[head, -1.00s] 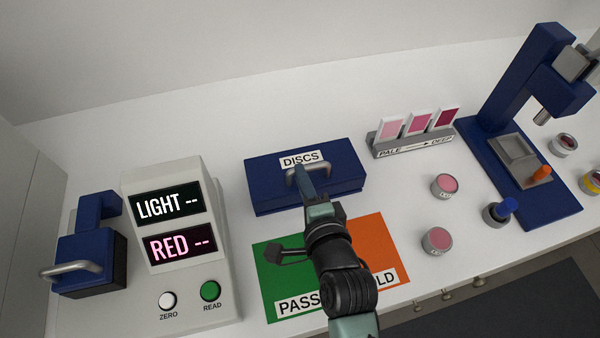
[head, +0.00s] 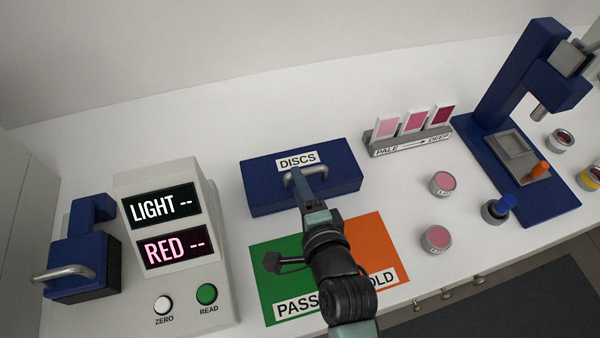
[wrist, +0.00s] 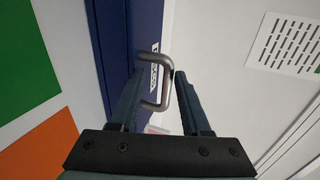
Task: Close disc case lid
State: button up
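The blue disc case (head: 262,193) stands on the white counter, with a "DISCS" label on its top and a grey bar handle (head: 318,172) at the front of the lid. The lid lies flat and looks shut, with no gap that I can see. My gripper (head: 297,177) is at the handle, partly hiding it and the case front in the head view. In the wrist view my gripper (wrist: 159,76) has its two fingers apart, with the handle (wrist: 166,82) between their tips. I see clearance on the right side; contact on the left is unclear.
A green and orange mat (head: 368,238) lies under my arm. A meter box (head: 160,185) stands to the left. Pink jars (head: 436,239), a shade card rack (head: 410,145) and a blue press (head: 520,90) are to the right. Bare counter lies behind the case.

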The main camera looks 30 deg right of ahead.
jog(key=shift+r, duration=0.1)
jog(key=b+v, duration=0.1)
jog(key=v, duration=1.2)
jog(key=shift+b, duration=0.3)
jog(key=shift+w, duration=0.1)
